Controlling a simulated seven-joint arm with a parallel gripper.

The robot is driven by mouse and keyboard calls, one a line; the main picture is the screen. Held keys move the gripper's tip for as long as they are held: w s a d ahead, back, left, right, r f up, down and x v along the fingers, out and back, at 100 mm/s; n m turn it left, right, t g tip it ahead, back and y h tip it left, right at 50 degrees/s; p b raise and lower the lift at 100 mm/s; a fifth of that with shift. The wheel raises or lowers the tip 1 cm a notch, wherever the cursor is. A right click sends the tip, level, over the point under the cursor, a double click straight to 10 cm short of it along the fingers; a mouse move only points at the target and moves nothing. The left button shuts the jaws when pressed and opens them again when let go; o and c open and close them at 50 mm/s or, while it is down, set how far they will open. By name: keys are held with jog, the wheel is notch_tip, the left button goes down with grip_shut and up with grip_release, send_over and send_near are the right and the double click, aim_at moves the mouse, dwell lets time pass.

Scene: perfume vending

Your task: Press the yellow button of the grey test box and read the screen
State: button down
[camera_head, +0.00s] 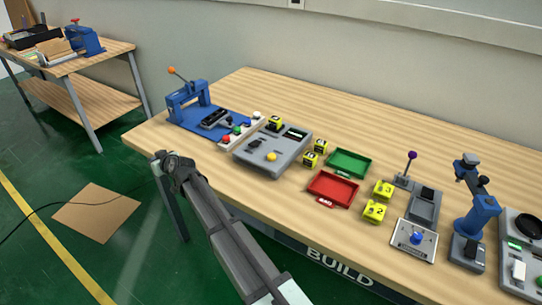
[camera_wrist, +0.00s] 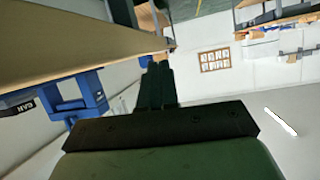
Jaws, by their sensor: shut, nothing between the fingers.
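The grey test box (camera_head: 247,157) sits on the table, left of the red and green trays. Its yellow button (camera_head: 271,156) is on the top near the front. A small dark screen (camera_head: 295,132) is at its back right; any text is too small to read. My arm crosses the front of the table in the head view and ends by its left front edge, apart from the box. My gripper (camera_wrist: 158,66) is shut and empty in the wrist view. The test box cannot be made out in that view.
A strip of coloured buttons (camera_head: 240,131) and a blue press (camera_head: 187,97) stand left of the box. Yellow cubes (camera_head: 320,146), a red tray (camera_head: 331,188) and a green tray (camera_head: 350,162) lie right. A blue stand (camera_head: 480,210) is farther right. The back of the table is clear.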

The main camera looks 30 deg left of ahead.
jog(key=w+d+r+n+t, duration=0.1)
jog(key=w+d+r+t, duration=0.1)
jog(key=w+d+r, duration=0.45)
jog(key=w+d+r+t+h, duration=0.1)
jog(key=w+d+r+t, duration=0.2)
jog(key=w+r, duration=0.55)
jog(key=w+d+r+n+t, duration=0.15)
jog(key=w+d+r, duration=0.35)
jog(key=w, duration=0.5)
jog(key=m+h, duration=1.3)
jog(key=h, duration=0.2)
send_over(269, 156)
notch_tip(269, 156, down, 4)
jog(key=shift+f+t, duration=0.1)
jog(key=shift+t, duration=0.15)
jog(key=shift+f, duration=0.15)
jog(key=shift+f, duration=4.3)
